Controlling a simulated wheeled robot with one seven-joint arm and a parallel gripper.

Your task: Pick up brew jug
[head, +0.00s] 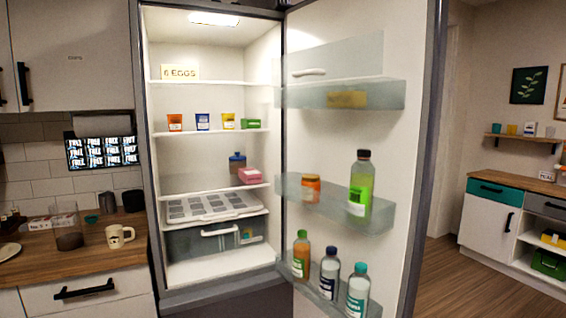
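I cannot tell for certain which thing is the brew jug. A clear container with dark contents (67,238) stands on the wooden counter at the left, beside a cream mug (118,237). A small dark blue lidded container (237,165) stands on a middle shelf inside the open fridge, behind a pink box (250,176). Neither shows a label I can read. My gripper is not in view.
The fridge door (345,145) stands open to the right, with bottles in its racks, including a green bottle (360,192). A white tray (212,206) and a drawer (205,238) sit low in the fridge. Wooden floor (480,275) is clear at the right.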

